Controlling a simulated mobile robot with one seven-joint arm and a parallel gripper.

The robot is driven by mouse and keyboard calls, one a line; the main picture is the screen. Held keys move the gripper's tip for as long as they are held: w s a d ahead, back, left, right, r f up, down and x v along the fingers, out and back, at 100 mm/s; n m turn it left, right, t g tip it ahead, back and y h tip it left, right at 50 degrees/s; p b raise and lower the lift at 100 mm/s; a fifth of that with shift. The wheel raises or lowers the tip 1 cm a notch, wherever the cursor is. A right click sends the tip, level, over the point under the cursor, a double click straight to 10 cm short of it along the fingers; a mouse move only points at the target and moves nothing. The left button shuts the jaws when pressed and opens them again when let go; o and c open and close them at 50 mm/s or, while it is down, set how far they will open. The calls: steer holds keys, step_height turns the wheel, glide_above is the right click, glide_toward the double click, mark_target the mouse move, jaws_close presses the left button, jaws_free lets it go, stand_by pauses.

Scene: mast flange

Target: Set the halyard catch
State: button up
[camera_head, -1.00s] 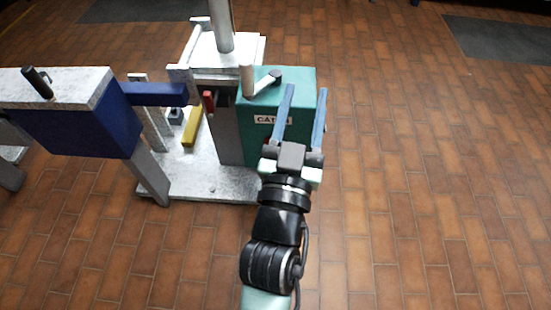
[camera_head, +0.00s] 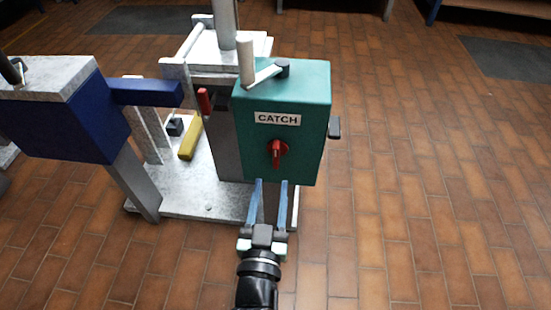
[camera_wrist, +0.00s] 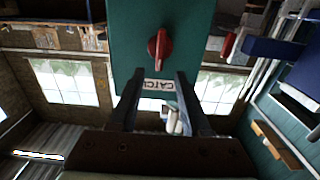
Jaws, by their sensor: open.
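The halyard catch is a red knob (camera_head: 277,153) on the front of a green box (camera_head: 305,90) with a white CATCH label (camera_head: 278,119). In the head view the knob's grip stands about upright. In the wrist view the knob (camera_wrist: 160,48) shows beyond the fingers and the label (camera_wrist: 158,85) appears upside down between them. My gripper (camera_head: 271,182) is open and empty, below the knob in the head view and apart from it. Its two blue-grey fingers point toward the box's lower part.
A light lever (camera_head: 264,75) with a dark hub sits on the box top beside a post. A dark tab (camera_head: 334,128) sticks out on the right side. A blue bar (camera_head: 147,93) and a red handle (camera_head: 204,101) are at left. Floor at right is clear.

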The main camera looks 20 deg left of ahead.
mark_target(276, 157)
steer(key=x, duration=0.8)
steer(key=shift+w+a, duration=0.1)
steer(key=shift+w, duration=0.15)
jaws_close()
